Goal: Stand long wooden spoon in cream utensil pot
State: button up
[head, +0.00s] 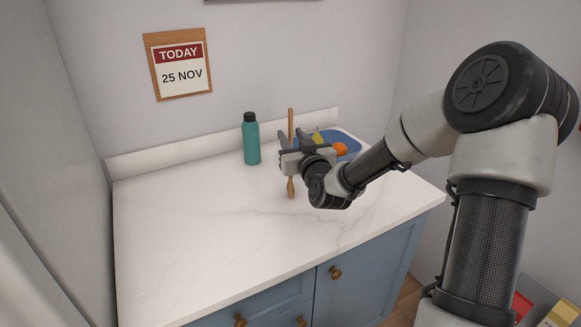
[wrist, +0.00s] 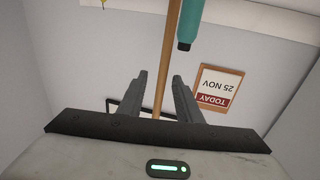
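The long wooden spoon (head: 291,186) is upright in the head view, with its wider end down and its handle rising above my gripper (head: 288,160). In the wrist view, the handle (wrist: 172,45) runs between the two fingers of my gripper (wrist: 161,80). The spoon is held upright there, so I take the gripper as shut on it, though its contact with the fingers is hard to see. I cannot tell whether its lower end touches the counter. The cream utensil pot is not visible in either view.
A teal bottle (head: 251,142) stands at the back of the white counter (head: 200,220), left of the spoon. A blue tray (head: 350,141) with an orange fruit (head: 340,149) and something yellow lies behind my wrist. The counter's left and front are clear. A calendar (head: 180,67) hangs above.

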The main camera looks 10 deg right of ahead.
jog(key=w, duration=0.4)
jog(key=shift+w+a+f, duration=0.2)
jog(key=shift+w+a, duration=0.1)
jog(key=shift+a, duration=0.1)
grip_shut()
